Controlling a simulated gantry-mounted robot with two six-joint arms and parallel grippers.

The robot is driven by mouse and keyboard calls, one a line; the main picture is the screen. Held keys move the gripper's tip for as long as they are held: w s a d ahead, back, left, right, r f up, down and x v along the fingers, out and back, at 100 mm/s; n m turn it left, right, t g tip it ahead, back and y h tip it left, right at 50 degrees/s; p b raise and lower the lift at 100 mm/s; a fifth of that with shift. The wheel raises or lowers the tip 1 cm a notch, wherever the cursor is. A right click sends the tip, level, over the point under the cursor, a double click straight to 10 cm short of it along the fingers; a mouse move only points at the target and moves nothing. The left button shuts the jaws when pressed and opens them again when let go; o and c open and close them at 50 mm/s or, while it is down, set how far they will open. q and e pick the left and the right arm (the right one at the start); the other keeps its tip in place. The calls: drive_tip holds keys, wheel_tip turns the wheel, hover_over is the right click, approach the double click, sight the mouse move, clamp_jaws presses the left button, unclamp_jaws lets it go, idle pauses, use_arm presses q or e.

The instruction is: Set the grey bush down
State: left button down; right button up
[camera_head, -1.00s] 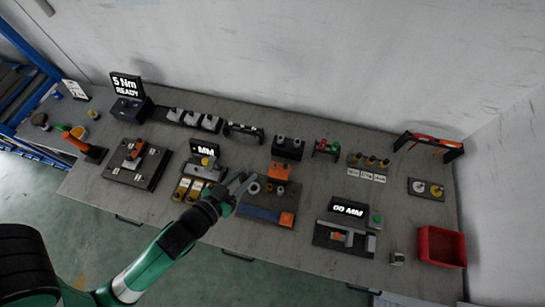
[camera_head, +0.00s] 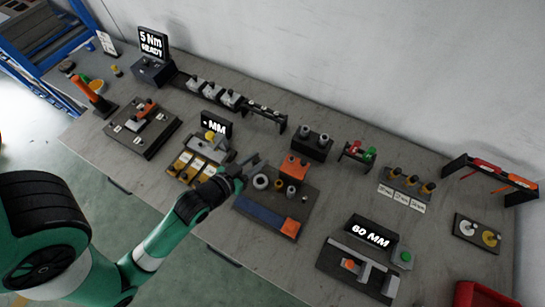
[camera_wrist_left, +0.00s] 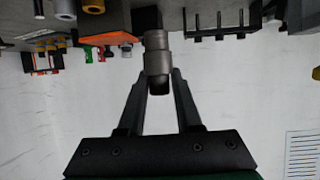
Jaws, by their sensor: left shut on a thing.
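The grey bush (camera_wrist_left: 157,62) is a stepped grey cylinder with a dark end. In the left wrist view it stands between the two fingers of my left gripper (camera_wrist_left: 158,88), which is shut on it. In the head view my left gripper (camera_head: 252,172) is at the left edge of a dark board (camera_head: 309,203), beside a grey ring (camera_head: 261,181) on that board. The held bush is hard to make out there. Whether it touches anything below is unclear. My right gripper is out of view.
The board also bears an orange block (camera_head: 296,167) and a blue pad (camera_head: 258,214). A dark block with grey bushes (camera_head: 312,149) stands behind it. An MM display (camera_head: 216,124) and yellow-fronted trays (camera_head: 190,168) are left; a 60 MM display (camera_head: 371,235) is right.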

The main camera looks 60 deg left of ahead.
use_arm(q)
drive_tip(key=w+a+f+b, duration=0.1)
drive_tip(key=w+f, duration=0.1)
drive_tip(key=w+a+f+b, duration=0.1)
drive_tip(key=w+a+f, duration=0.1)
drive_tip(key=w+a+f+b, duration=0.1)
drive_tip(key=w+f, duration=0.2)
drive_tip(key=shift+a, duration=0.2)
drive_tip(key=shift+w+a+f+b, duration=0.1)
drive_tip(key=shift+w+f+b, duration=0.1)
drive_tip(key=shift+f+b, duration=1.2)
drive_tip(key=shift+f+p, duration=0.4)
drive_tip(key=shift+f, duration=0.05)
drive_tip(key=shift+f, duration=0.15)
drive_tip(key=c, duration=0.6)
unclamp_jaws()
